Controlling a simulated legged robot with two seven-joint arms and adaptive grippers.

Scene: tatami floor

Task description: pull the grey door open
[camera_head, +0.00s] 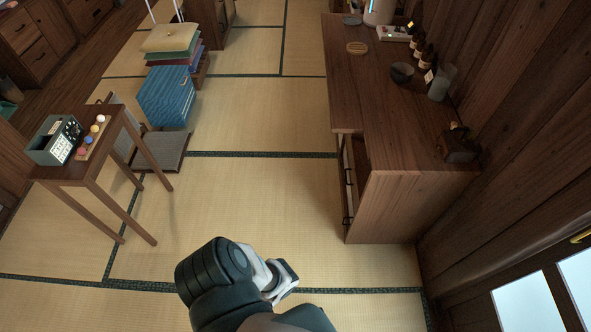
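No grey door is clearly visible in the head view. A brown wooden frame (470,289) with pale panes stands at the lower right, and a small yellow handle (581,237) shows at the right edge; I cannot tell whether it is a door. One dark arm of mine enters at the bottom centre, apparently the left. Its small silver-grey gripper (284,284) is above the tatami and touches no furniture. Its fingers are too small and turned to tell open from shut. My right gripper is not seen.
A wooden cabinet (405,215) with bottles, bowls and a cup on top stands at the right. A small wooden table (85,172) with a grey-green box (52,141) stands at the left. A blue cube (166,98) and a cushion stack are behind. The tatami (250,195) between is clear.

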